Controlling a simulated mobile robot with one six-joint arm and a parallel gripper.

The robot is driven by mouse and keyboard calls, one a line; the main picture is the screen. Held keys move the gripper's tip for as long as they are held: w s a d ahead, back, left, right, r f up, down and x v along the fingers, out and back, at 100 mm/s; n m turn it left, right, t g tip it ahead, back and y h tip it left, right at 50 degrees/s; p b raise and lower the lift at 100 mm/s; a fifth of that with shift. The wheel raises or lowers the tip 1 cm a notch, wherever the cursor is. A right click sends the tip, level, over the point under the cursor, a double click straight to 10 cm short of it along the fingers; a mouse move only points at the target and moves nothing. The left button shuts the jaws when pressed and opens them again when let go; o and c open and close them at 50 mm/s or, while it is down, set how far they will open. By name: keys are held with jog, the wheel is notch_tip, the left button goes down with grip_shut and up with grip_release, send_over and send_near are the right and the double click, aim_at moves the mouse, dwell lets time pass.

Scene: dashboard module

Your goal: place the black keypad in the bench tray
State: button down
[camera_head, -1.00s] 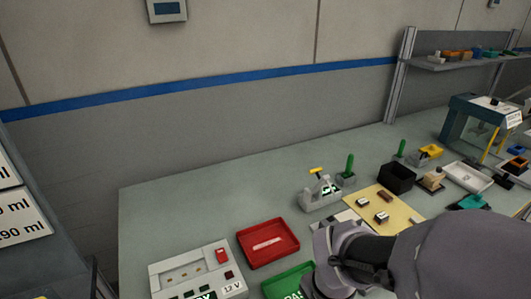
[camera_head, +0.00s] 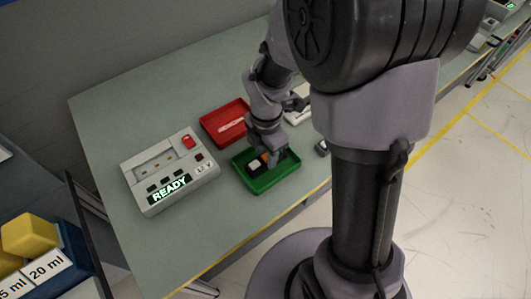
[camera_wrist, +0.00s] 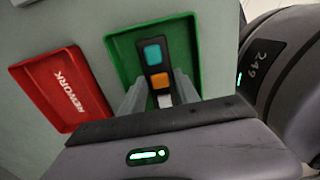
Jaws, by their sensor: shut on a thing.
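My gripper (camera_head: 267,150) (camera_wrist: 160,92) points down at the green tray (camera_head: 245,182) (camera_wrist: 188,27) on the bench. It is shut on the black keypad (camera_wrist: 154,66), a narrow black block with a teal square and an orange square on top. Its near end lies between the two grey fingers in the wrist view. The keypad is within the green tray's outline; I cannot tell whether it touches the tray floor. In the head view a pale patch and an orange patch show under my gripper, and the rest is partly hidden.
A red tray (camera_head: 213,133) marked REWORK (camera_wrist: 33,82) lies beside the green tray. A grey test unit (camera_head: 165,160) with a lit READY display stands to the left. My arm hides the bench's right part. The bench's far left surface is bare.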

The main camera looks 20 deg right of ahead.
jog(key=shift+f, duration=0.15)
jog(key=c, duration=0.9)
grip_release()
